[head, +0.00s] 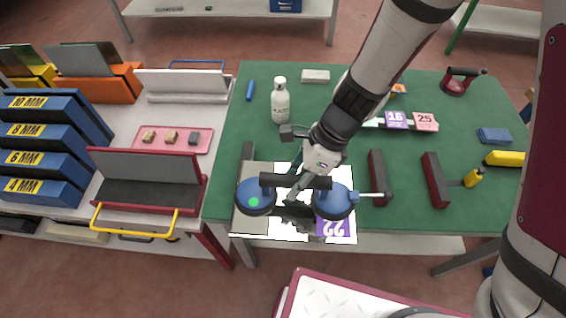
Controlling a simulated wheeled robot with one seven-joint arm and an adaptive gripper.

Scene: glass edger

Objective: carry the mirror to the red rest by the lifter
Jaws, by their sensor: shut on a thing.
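The mirror (281,229) is a square plate, grey on its left side and bright white on its right, with a purple 22 label near its front right corner. A lifter with two blue suction cups (254,196) and a dark crossbar sits on it. My gripper (297,200) is shut on the lifter's bar; its fingers are partly hidden. The mirror reaches past the green table's front edge; I cannot tell whether it is raised off the table. The red rest (149,203), with a grey back and yellow handle, stands on the white bench to the left.
The green table (225,180) also bears a white bottle (280,104), dark red-sided bars (435,180) and plates labelled 16 and 25 (425,121). Blue thickness racks (40,160), a pink tray (172,139) and a white rest (183,84) stand around the red rest.

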